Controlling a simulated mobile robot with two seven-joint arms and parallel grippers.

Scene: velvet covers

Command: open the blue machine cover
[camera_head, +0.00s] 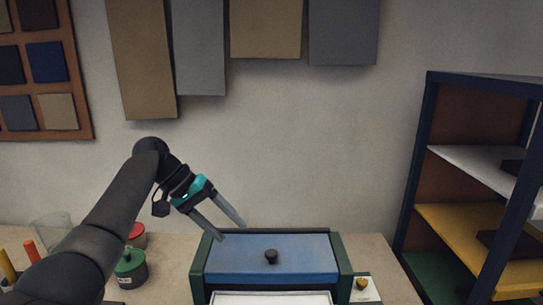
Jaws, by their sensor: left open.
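The blue machine cover (300,257) lies flat on top of a green-framed machine (199,270) at the bottom middle of the head view. A dark round knob (271,256) sits near the middle of the cover. The cover looks closed. My left gripper (233,232) is open, its two fingers pointing down and right above the cover's back left corner. Nothing is between the fingers. Whether a fingertip touches the machine I cannot tell. My right gripper does not show.
A green jar (131,269), a red-topped jar (137,236) and a clear container (52,232) stand left on the table. A small brass knob (362,284) is right of the machine. A dark shelf unit (417,170) stands at the right. Panels hang on the wall.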

